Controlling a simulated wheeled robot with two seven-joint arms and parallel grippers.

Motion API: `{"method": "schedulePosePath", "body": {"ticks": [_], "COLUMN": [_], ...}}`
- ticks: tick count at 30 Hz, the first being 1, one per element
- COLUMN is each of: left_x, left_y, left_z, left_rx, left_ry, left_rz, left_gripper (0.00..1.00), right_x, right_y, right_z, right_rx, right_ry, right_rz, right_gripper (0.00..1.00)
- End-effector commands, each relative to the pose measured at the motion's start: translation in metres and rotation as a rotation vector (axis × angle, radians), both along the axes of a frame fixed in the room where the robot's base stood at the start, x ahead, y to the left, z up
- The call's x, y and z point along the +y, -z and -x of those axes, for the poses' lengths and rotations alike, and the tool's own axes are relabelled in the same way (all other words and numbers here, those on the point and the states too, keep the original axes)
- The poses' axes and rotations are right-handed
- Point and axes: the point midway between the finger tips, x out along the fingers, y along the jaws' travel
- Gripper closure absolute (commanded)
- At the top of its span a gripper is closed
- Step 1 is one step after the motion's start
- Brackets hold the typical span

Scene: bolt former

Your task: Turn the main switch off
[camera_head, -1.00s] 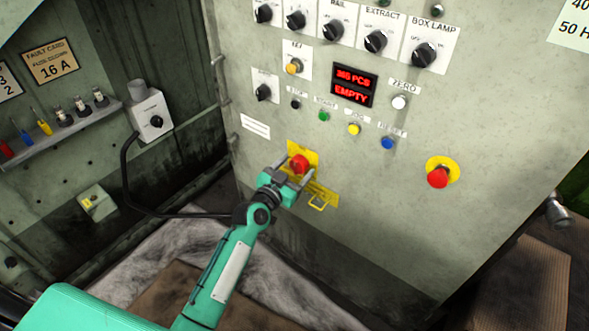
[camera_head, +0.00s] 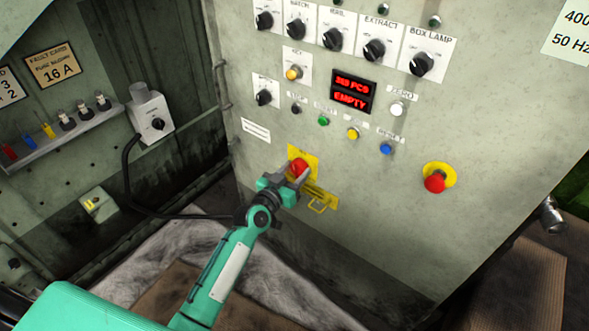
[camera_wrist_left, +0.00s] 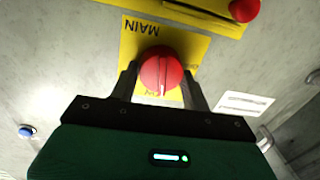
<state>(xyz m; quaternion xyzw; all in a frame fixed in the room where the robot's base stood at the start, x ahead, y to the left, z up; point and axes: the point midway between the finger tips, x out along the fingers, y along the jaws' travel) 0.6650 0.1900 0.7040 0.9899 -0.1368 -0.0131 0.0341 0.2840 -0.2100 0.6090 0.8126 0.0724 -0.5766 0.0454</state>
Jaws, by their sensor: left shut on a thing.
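The main switch is a red rotary knob (camera_head: 299,167) on a yellow plate (camera_wrist_left: 132,50) marked MAIN, low on the grey panel. In the left wrist view the red knob (camera_wrist_left: 161,73) sits between the fingers, with a pale line on its face and part of an "ON" label beside it. My left gripper (camera_head: 294,176) is shut on the knob; in the left wrist view its fingers (camera_wrist_left: 161,84) lie on either side of it. The gripper hides part of the plate in the head view. My right gripper is not in view.
A yellow hasp (camera_head: 321,203) is just below right of the knob. A red mushroom button (camera_head: 435,184) on yellow is further right. Coloured buttons and a red display (camera_head: 353,92) reading EMPTY are above. A cable (camera_head: 125,175) hangs at left.

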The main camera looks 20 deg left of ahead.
Motion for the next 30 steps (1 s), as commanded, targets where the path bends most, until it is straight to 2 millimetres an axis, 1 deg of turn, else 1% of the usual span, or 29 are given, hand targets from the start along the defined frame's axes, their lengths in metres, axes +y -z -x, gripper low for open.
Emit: {"method": "schedulePosePath", "body": {"ticks": [1, 6, 15, 21, 30], "left_x": [0.001, 0.001, 0.003, 0.004, 0.005], "left_y": [-0.004, -0.004, -0.003, -0.002, -0.001], "left_z": [0.000, 0.000, -0.001, -0.001, -0.002], "left_rx": [0.015, 0.070, 0.167, 0.231, 0.327], "left_ry": [0.000, 0.000, -0.001, -0.002, -0.001], "left_rz": [0.037, 0.189, 0.459, 0.638, 0.903], "left_gripper": [0.75, 0.75, 0.75, 0.75, 0.75], "right_x": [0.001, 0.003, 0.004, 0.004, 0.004], "right_y": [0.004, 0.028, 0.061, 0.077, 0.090], "right_z": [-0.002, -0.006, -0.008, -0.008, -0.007], "right_rx": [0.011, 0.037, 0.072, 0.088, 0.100], "right_ry": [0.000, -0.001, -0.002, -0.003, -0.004], "right_rz": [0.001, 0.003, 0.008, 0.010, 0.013], "right_gripper": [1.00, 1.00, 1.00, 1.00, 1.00]}}
